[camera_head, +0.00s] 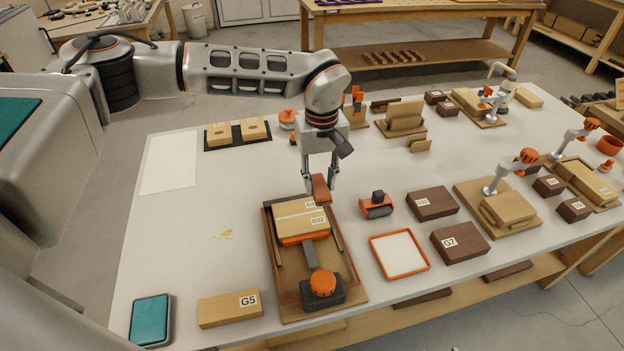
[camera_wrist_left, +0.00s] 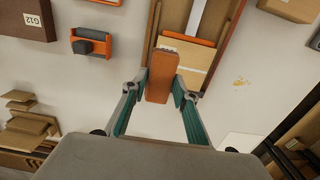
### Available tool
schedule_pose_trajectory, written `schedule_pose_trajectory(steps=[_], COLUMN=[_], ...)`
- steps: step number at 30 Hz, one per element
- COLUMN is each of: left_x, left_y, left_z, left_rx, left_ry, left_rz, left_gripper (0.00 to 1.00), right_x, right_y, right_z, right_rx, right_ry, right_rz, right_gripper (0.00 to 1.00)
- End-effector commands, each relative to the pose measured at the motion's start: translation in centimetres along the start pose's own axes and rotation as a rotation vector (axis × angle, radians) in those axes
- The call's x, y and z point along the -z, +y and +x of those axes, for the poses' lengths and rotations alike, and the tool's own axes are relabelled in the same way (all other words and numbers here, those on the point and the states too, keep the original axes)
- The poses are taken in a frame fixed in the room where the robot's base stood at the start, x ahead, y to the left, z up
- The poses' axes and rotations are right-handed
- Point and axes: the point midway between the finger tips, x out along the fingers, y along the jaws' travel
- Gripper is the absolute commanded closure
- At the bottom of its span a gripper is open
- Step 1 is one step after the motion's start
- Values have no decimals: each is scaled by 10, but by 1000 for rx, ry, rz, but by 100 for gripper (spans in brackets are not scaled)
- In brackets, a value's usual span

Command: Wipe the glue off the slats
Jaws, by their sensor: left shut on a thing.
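My left gripper (camera_head: 319,183) is shut on a reddish-brown block (camera_head: 321,190), perhaps a sponge or wiping pad; the left wrist view shows this block (camera_wrist_left: 161,76) between the two fingers. The block is over or at the far edge of the pale wooden slats (camera_head: 297,215), one labelled G32. I cannot tell whether it touches them. The slats lie in a wooden clamping jig (camera_head: 275,271) with an orange knob (camera_head: 322,283). My right gripper is not in view.
A yellow smear (camera_head: 223,234) is on the bench left of the jig. An orange-rimmed tray (camera_head: 400,255), an orange-and-black roller tool (camera_head: 376,206) and dark blocks (camera_head: 459,243) stand to the right. Block G5 (camera_head: 229,308) and a teal pad (camera_head: 151,320) are at front left.

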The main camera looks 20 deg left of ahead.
Motion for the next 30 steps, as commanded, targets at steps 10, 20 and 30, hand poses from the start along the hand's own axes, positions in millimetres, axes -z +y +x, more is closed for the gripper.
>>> schedule_pose_trajectory(steps=[10, 20, 30], left_x=[0, 0, 0], left_y=[2, 1, 2], left_z=[15, 48, 57], left_rx=[1, 2, 0], left_ry=[-1, -1, 0], left_rz=[-1, -1, 0], left_gripper=[89, 89, 89], right_x=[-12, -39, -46], right_y=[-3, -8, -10], right_z=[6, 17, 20], right_rx=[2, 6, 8], right_ry=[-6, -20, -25], right_rz=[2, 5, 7], right_gripper=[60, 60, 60])
